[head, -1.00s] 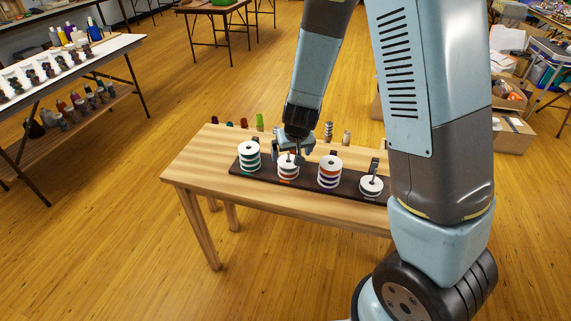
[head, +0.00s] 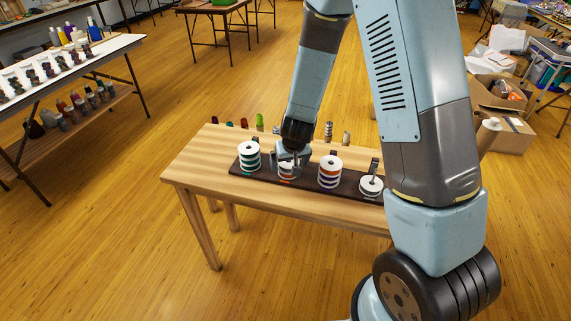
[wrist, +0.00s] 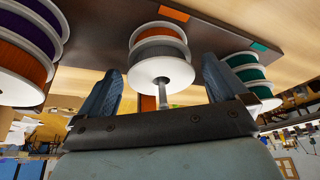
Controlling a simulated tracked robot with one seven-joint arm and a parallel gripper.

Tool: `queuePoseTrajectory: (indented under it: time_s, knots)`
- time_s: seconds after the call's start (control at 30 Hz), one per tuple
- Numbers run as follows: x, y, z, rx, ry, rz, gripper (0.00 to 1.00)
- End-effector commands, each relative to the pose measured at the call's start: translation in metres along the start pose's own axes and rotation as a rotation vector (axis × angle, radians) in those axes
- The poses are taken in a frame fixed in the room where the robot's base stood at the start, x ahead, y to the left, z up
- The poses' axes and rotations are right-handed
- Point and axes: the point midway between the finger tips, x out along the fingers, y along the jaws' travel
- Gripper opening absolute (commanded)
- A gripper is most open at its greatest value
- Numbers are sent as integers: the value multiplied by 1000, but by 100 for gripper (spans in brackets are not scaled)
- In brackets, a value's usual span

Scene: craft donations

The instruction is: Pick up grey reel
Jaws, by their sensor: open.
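The grey reel (wrist: 160,52) has white flanges and sits on an orange reel (wrist: 158,31), both on a peg of the dark board. In the wrist view my gripper (wrist: 162,68) is open, with one blue finger on each side of the grey reel and a visible gap to each. The peg's end (wrist: 163,98) sticks out past the grey reel toward the palm. In the head view my gripper (head: 287,161) is over the second stack from the left and hides most of the grey reel; the orange band (head: 286,177) shows below.
The dark board (head: 308,182) lies on a wooden table (head: 205,168). A green reel stack (head: 249,158) stands left, a purple and orange stack (head: 329,173) right, and a low white stack (head: 370,187) further right. Several coloured spools (head: 259,122) stand along the back edge.

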Motion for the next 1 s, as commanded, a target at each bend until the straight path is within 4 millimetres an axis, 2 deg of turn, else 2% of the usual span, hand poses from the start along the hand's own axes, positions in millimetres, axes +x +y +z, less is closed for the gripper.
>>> queuePoseTrajectory:
  time_s: [0.13, 0.7, 1.0]
  knots:
    - [0, 0, 0, 0, 0, 0, 99]
    - [0, 0, 0, 0, 0, 0, 45]
    - [-2, 0, -1, -1, 1, 0, 45]
